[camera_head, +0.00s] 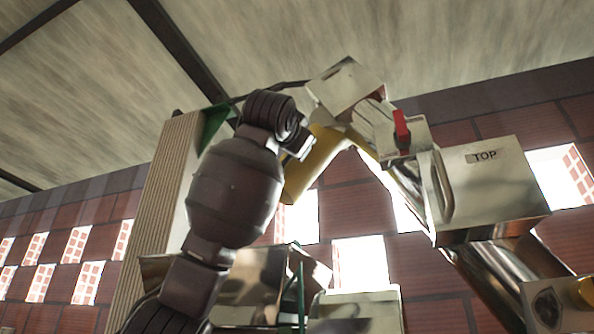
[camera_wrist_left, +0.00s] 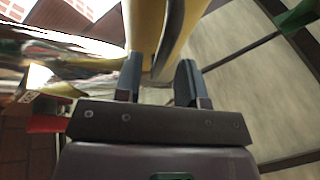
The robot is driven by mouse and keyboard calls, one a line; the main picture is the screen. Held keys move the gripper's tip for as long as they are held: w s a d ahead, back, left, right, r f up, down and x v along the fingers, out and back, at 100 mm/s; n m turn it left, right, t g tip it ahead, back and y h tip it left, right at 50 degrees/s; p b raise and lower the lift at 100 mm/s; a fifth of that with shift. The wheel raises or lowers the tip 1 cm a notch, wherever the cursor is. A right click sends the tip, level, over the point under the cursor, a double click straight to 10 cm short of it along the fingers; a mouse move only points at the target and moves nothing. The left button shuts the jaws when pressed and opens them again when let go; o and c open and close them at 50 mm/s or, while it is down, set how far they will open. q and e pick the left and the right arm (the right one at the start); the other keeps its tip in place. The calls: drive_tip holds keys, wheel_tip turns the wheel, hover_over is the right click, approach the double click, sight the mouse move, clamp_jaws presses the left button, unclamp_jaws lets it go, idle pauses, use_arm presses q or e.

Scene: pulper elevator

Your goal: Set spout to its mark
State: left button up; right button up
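The yellow spout (camera_head: 318,165) slants down to the left from a bright metal head near the top middle of the head view. My left arm rises from the lower left, and my left gripper (camera_head: 300,146) is at the spout's upper left side. In the left wrist view the yellow spout (camera_wrist_left: 145,30) comes down in front of my left gripper (camera_wrist_left: 158,82). Its two fingers stand apart, with the spout's lower end between or just beyond them; I cannot tell whether they touch it. I see no mark for the spout. My right gripper is out of view.
A ribbed post (camera_head: 158,210) with a green bracket (camera_head: 213,125) stands left. Metal parts (camera_head: 355,312) fill the bottom. A brick wall is behind.

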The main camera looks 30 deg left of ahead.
use_arm(q)
drive_tip(key=shift+p+x, duration=0.3)
drive_tip(key=shift+x, duration=0.9)
drive_tip(key=shift+c, duration=0.2)
clamp_jaws()
